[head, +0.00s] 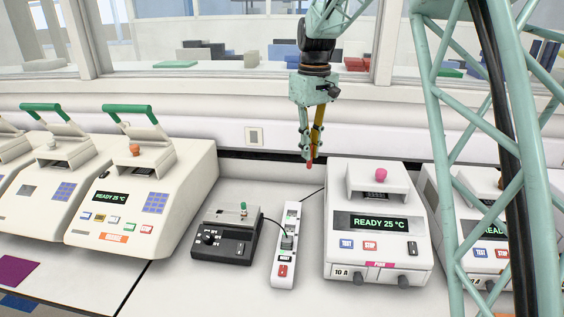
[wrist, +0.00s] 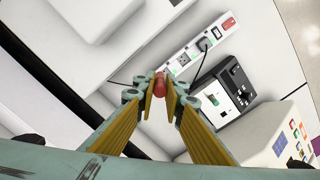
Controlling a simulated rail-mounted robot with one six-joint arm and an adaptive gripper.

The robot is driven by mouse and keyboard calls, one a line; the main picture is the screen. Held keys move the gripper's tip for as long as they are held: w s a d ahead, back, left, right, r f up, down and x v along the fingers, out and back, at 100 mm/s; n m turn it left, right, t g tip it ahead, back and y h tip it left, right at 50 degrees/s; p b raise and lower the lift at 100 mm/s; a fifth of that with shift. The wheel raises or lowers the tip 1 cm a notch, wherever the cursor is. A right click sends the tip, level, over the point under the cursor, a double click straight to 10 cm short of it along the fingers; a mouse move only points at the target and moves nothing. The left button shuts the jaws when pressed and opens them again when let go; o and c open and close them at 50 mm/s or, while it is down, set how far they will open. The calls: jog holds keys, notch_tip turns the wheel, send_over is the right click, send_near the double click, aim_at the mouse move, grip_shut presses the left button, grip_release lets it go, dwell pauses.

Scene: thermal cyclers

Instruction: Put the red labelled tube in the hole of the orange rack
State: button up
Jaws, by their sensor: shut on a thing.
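My gripper (head: 311,150) hangs above the back of the bench, pointing down, just left of the white thermal cycler. Its fingers are closed on a small red tube (head: 309,164), whose red end shows at the fingertips. In the wrist view the red tube (wrist: 160,84) sits between the yellow-padded fingertips (wrist: 160,97) of my gripper. The tube is held clear of the bench, and its label cannot be made out. I cannot pick out an orange rack in either view.
A white cycler (head: 378,222) reading READY 25 °C stands at right; another (head: 140,205) stands at left. Between them are a black block device (head: 224,246) with a green-topped item (head: 243,208) and a white power strip (head: 284,250). Bare bench shows around these two.

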jog(key=s+d+r+m+b, duration=0.1)
jog(key=s+d+r+m, duration=0.1)
jog(key=d, duration=0.6)
jog(key=s+d+r+m+b, duration=0.2)
jog(key=d+m, duration=0.3)
jog(key=d, duration=0.4)
jog(key=shift+s+d+r+m+b, duration=0.15)
jog(key=shift+s+r+m+b, duration=0.15)
jog(key=shift+s+r, duration=0.4)
jog(key=shift+w+d, duration=0.1)
jog(key=shift+d, duration=0.1)
